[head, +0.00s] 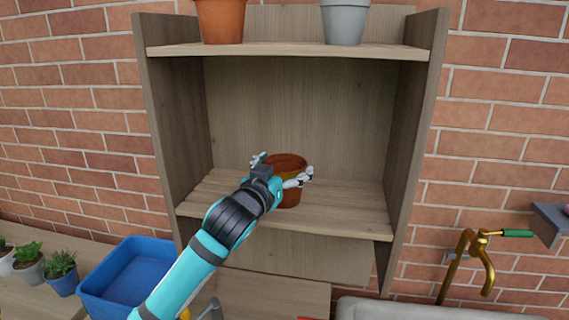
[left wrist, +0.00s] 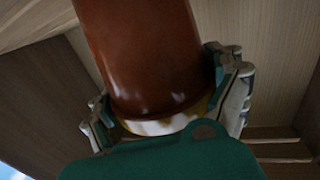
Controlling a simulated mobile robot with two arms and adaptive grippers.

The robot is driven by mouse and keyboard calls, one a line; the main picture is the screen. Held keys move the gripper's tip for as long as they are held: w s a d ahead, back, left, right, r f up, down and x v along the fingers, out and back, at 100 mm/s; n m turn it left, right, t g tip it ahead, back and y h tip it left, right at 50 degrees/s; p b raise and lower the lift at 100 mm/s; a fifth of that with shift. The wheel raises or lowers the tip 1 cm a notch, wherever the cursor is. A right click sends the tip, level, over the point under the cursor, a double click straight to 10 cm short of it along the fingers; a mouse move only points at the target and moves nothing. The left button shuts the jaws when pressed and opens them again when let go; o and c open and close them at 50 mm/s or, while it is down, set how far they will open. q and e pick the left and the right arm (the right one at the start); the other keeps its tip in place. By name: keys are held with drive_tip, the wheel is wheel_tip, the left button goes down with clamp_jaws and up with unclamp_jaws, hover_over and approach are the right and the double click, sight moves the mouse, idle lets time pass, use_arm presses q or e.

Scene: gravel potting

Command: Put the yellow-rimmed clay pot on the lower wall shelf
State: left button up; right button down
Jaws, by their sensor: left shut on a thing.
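The yellow-rimmed clay pot (head: 288,196) is brown-orange and looks upright in the head view. My left gripper (head: 283,170) is shut on it near the rim, one finger on each side. In the left wrist view the pot (left wrist: 145,55) fills the middle, its yellow rim between the fingers (left wrist: 165,105). The pot is inside the lower bay, over the lower wall shelf (head: 345,207), near its middle. I cannot tell whether its base touches the board. My right gripper is not in view.
The upper shelf (head: 285,49) holds an orange pot (head: 221,20) and a grey pot (head: 345,22). Side panels bound the lower bay, with bare board left and right of the pot. Below are a blue crate (head: 130,278), small potted plants (head: 60,272) and a brass tap (head: 468,260).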

use_arm(q)
drive_tip(key=o, duration=1.2)
drive_tip(key=shift+f, duration=0.1)
drive_tip(key=shift+c, duration=0.2)
drive_tip(key=b+v, duration=0.3)
drive_tip(key=v, duration=0.9)
drive_tip(key=shift+s, duration=0.1)
